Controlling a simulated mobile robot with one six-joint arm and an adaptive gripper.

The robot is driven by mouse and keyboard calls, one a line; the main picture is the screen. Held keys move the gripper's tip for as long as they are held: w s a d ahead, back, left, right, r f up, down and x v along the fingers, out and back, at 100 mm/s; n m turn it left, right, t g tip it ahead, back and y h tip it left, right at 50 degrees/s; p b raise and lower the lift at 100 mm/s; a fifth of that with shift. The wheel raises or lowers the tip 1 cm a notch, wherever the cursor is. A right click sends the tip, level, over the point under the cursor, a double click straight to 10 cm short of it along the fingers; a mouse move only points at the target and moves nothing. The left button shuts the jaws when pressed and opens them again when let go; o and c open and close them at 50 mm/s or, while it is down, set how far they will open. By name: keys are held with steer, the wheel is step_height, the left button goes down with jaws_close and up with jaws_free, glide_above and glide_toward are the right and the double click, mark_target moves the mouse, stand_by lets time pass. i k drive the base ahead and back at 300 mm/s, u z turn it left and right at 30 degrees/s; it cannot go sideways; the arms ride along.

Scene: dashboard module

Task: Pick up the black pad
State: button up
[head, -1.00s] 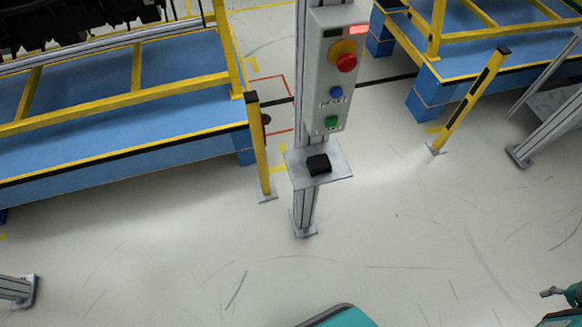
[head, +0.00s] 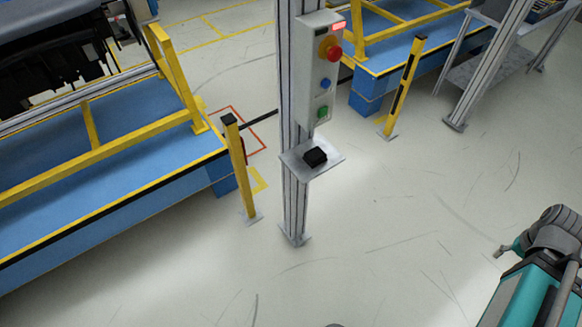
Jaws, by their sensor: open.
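The black pad (head: 315,157) is a small dark block. It lies on a grey metal shelf plate (head: 331,166) fixed to an upright metal post, below a control box. My arm shows at the lower right of the head view, and a small part of my gripper (head: 505,250) shows at its left end. The gripper is open and well apart from the pad, to its right and lower in the picture. Most of the gripper is hidden or too small to make out.
The control box (head: 319,66) has a red stop button, a blue button and a green button. A yellow post (head: 240,170) stands left of the shelf, beside a blue platform (head: 120,190) with yellow rails. Another yellow-black post (head: 404,87) stands right. The floor in front is clear.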

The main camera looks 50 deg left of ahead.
mark_target(315, 158)
steer(key=k, duration=1.6)
steer(key=u, duration=1.55)
steer(key=i, duration=1)
steer(key=z, duration=0.1)
